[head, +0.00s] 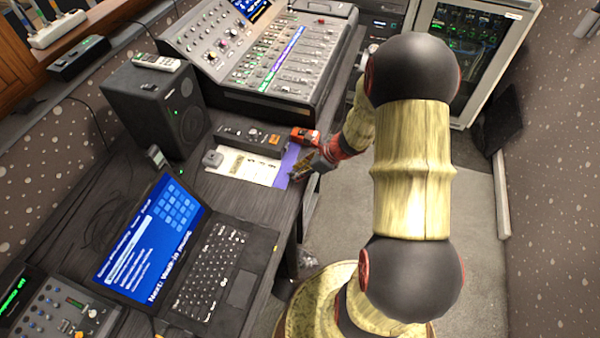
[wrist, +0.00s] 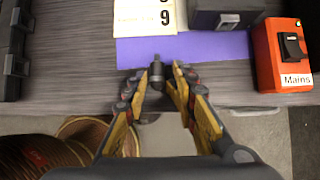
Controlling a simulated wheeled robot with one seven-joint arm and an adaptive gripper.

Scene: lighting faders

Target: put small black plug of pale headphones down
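The small black plug (wrist: 157,71) is a short dark stub between my fingertips in the wrist view. My gripper (wrist: 158,80) has yellow-and-dark fingers closed in around it at the desk's front edge. In the head view my gripper (head: 302,170) is by the right end of a purple sheet (head: 284,168); the plug is too small to make out there. The purple sheet also shows just ahead of the fingertips in the wrist view (wrist: 210,46). I cannot make out the pale headphones in either view.
A red box with a switch marked Mains (wrist: 278,55) stands right of the sheet. A dark box (head: 250,139) and white paper (head: 240,166) lie behind. An open laptop (head: 215,270), speaker (head: 157,105) and mixing desk (head: 260,60) surround this spot. Bare desk shows left of the sheet.

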